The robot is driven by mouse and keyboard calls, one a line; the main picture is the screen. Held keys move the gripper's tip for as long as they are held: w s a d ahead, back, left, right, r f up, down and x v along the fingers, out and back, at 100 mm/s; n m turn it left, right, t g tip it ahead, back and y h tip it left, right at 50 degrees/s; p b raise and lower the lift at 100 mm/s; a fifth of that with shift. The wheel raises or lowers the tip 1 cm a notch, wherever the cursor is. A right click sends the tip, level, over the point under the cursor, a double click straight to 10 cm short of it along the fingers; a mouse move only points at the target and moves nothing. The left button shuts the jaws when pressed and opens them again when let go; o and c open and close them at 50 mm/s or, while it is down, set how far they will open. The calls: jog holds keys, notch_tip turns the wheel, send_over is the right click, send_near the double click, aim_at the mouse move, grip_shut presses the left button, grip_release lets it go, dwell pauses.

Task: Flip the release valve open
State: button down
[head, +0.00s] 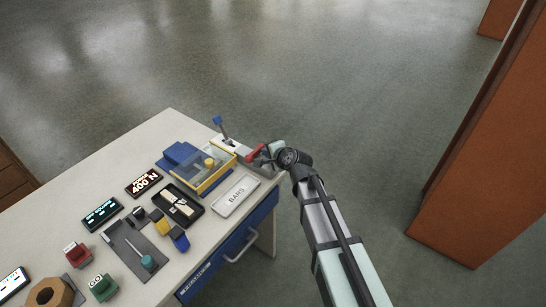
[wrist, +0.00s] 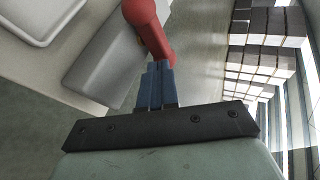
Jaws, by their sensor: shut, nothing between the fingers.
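A red lever, which looks like the release valve's handle (head: 256,152), is at the far right corner of the table. In the wrist view the red lever (wrist: 149,28) has a rounded knob and stands out past a grey block (wrist: 108,55). My gripper (head: 268,158) is at the lever, at the table's edge. In the wrist view its blue fingers (wrist: 155,82) are shut with nothing between them. The fingertips are right at the red lever's end; I cannot tell whether they touch it.
A blue-tipped lever (head: 222,128) stands just left of the red one. A yellow-framed clear box (head: 205,172), a white BARS tray (head: 236,195) and a black tray (head: 179,206) lie nearby. Free floor (head: 350,130) lies beyond the table's right edge.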

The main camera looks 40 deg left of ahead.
aim_at(263, 144)
jog(key=shift+w+a, duration=0.15)
jog(key=shift+a, duration=0.25)
jog(key=shift+w+a+n+g+y, duration=0.2)
jog(key=shift+w+n+g+y, duration=0.15)
jog(key=shift+n+g, duration=0.65)
jog(key=shift+w+a+n+g, duration=0.25)
jog(key=shift+w+n+g, duration=0.2)
jog(key=shift+n+g, duration=0.35)
jog(key=n+g, duration=0.2)
jog(key=shift+w+a+n+g, duration=0.4)
jog(key=n+g, duration=0.2)
jog(key=a, duration=0.1)
jog(key=shift+w+n+g, duration=0.25)
jog(key=shift+n+g, duration=0.15)
jog(key=n+g+h, duration=0.1)
jog(key=a+n+g+h, duration=0.1)
jog(key=n, duration=0.1)
jog(key=shift+g, duration=0.4)
jog(key=shift+h, duration=0.25)
jog(key=shift+s+a, duration=0.15)
jog(key=shift+a, duration=0.6)
jog(key=shift+s+a, duration=0.15)
jog(key=shift+a, duration=0.15)
